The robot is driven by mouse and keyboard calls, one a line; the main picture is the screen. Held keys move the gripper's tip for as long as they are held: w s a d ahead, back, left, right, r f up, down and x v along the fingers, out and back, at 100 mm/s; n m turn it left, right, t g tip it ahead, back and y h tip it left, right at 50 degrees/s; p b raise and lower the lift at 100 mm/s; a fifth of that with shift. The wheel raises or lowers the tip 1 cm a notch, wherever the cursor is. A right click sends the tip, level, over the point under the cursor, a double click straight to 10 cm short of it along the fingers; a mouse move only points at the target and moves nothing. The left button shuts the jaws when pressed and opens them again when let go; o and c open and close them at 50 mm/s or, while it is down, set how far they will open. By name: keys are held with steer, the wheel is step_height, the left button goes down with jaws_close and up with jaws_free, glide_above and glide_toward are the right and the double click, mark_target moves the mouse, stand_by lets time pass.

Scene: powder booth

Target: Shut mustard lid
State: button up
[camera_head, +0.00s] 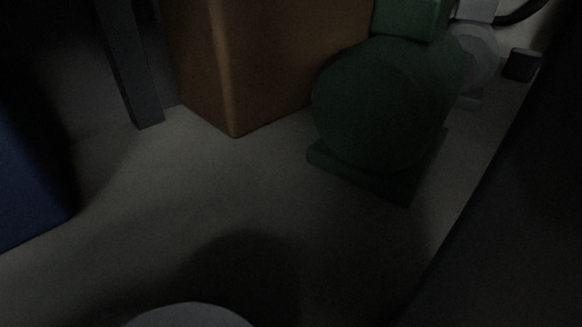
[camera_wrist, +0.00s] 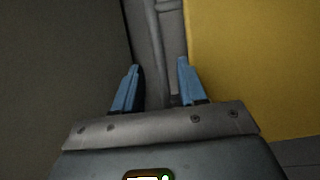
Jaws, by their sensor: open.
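My gripper (camera_wrist: 159,75) shows in the wrist view with its two blue fingers apart and nothing between them. A large flat mustard-yellow surface (camera_wrist: 260,70) fills the right side of the wrist view, to the right of the fingers. I cannot tell whether it is the lid or another part of the mustard thing, nor whether a finger touches it. No hinge or handle shows on it. The head view shows neither the mustard surface nor my gripper.
In the dim head view a brown box (camera_head: 270,60) stands at the back beside a green motor-like machine (camera_head: 375,105). A dark post (camera_head: 130,65) and a blue object (camera_head: 28,170) are at left. Bare floor (camera_head: 170,210) lies between. A grey pipe (camera_wrist: 165,40) shows beyond my fingers.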

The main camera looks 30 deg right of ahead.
steer(key=w, duration=0.2)
steer(key=w+p, duration=0.1)
steer(key=w, duration=0.4)
steer(key=shift+w+d+r+p, duration=0.2)
steer(key=shift+d+r+p, duration=0.1)
steer(key=shift+r+p, duration=0.1)
jaws_close()
